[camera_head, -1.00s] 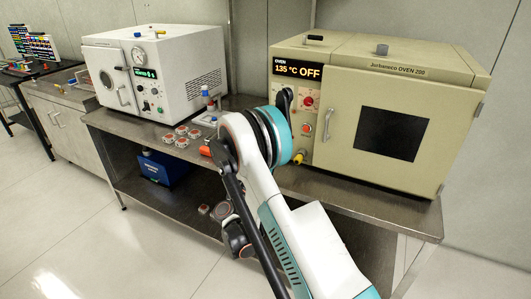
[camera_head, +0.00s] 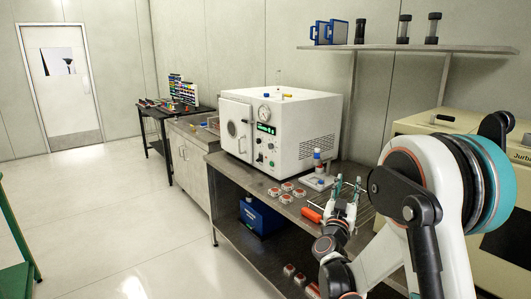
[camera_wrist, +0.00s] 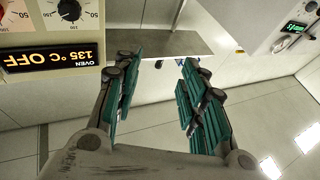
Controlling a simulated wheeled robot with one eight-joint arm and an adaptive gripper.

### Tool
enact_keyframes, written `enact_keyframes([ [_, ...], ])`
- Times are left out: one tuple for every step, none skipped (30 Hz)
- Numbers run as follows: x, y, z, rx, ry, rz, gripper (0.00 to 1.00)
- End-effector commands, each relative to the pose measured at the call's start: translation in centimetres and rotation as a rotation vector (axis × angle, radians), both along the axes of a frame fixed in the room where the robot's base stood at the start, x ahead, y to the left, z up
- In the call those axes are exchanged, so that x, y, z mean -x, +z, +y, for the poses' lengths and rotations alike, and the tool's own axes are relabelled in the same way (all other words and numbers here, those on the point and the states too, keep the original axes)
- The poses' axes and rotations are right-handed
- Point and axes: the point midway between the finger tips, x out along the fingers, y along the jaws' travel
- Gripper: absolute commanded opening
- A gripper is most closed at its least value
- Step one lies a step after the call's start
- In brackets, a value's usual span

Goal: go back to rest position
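My gripper (camera_head: 347,188) points upward in front of the bench in the head view. In the wrist view its two teal-padded fingers (camera_wrist: 160,80) are spread apart with nothing between them. My arm is folded, with its large elbow joint at the right of the head view. The beige oven (camera_head: 450,125) stands behind the arm and is largely hidden by it. In the wrist view its display (camera_wrist: 50,58) appears upside down and reads 135 °C OFF.
A white oven (camera_head: 280,128) stands on the steel bench (camera_head: 235,165), with several small red-and-white parts (camera_head: 287,187) in front. A blue box (camera_head: 262,215) is on the lower shelf. A wall shelf (camera_head: 400,48) hangs above. Open floor (camera_head: 120,210) lies to the left.

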Motion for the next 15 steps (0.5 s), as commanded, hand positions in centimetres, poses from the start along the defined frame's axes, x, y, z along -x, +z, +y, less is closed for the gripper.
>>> enact_keyframes([
  [0.2, 1.7, 0.9, 0.003, 0.047, 0.014, 0.38],
  [0.3, 2.4, 1.4, 0.005, 0.077, 0.024, 0.38],
  [0.4, 3.4, 2.2, 0.005, 0.116, 0.039, 0.38],
  [0.6, 4.1, 2.7, 0.006, 0.144, 0.052, 0.38],
  [0.8, 4.7, 3.2, 0.006, 0.172, 0.064, 0.38],
  [1.1, 5.4, 4.0, 0.004, 0.208, 0.084, 0.38],
  [1.4, 6.0, 4.5, 0.004, 0.234, 0.100, 0.38],
  [1.7, 6.4, 5.0, 0.003, 0.260, 0.116, 0.38],
  [2.2, 7.0, 5.6, 0.000, 0.292, 0.138, 0.38],
  [2.6, 7.3, 6.1, -0.002, 0.316, 0.157, 0.38],
  [3.1, 7.6, 6.6, -0.004, 0.339, 0.177, 0.38],
  [3.7, 8.0, 7.1, -0.008, 0.367, 0.203, 0.38],
  [4.3, 8.2, 7.5, -0.011, 0.388, 0.225, 0.38],
  [4.8, 8.4, 7.9, -0.014, 0.408, 0.246, 0.38],
  [5.7, 8.5, 8.4, -0.021, 0.433, 0.277, 0.38],
])
